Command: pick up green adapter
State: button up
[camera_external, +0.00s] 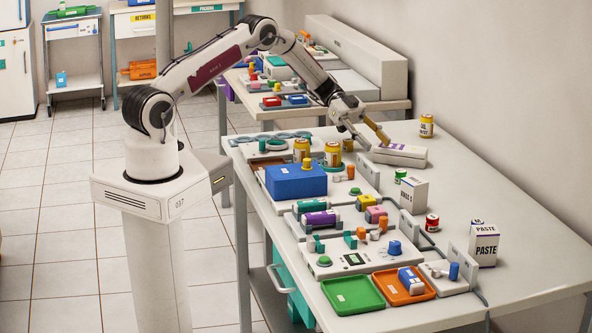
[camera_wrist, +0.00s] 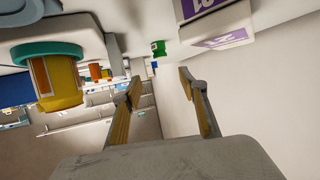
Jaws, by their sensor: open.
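My gripper (camera_external: 377,143) is open and empty over the far part of the long table, beside a white box with a purple label (camera_external: 400,154). In the wrist view its two tan-padded fingers (camera_wrist: 160,82) stand apart with nothing between them. A small green cylinder (camera_external: 400,176) stands behind a small white carton. A small green piece (camera_wrist: 158,48) also shows beyond the fingertips in the wrist view. A green knob-like piece (camera_external: 324,260) sits on the white console nearer the front. I cannot tell which of these green pieces is the adapter.
A yellow jar (camera_wrist: 57,78) is close on the left in the wrist view, and the purple-labelled box (camera_wrist: 215,25) is at upper right. A blue box (camera_external: 296,181), green tray (camera_external: 352,295) and orange tray (camera_external: 430,292) line the table's left side. Its right side is mostly clear.

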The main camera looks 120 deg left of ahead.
send_near(400, 170)
jog(key=shift+r+x, duration=0.15)
jog(key=shift+x, duration=0.8)
jog(key=shift+r+x, duration=0.15)
jog(key=shift+x, duration=0.85)
jog(key=shift+d, duration=0.15)
jog(key=shift+w, duration=0.1)
jog(key=shift+f+x, duration=0.15)
jog(key=shift+x, duration=1.1)
jog(key=shift+f+x, duration=0.15)
jog(key=shift+x, duration=1.15)
jog(key=c, duration=1.2)
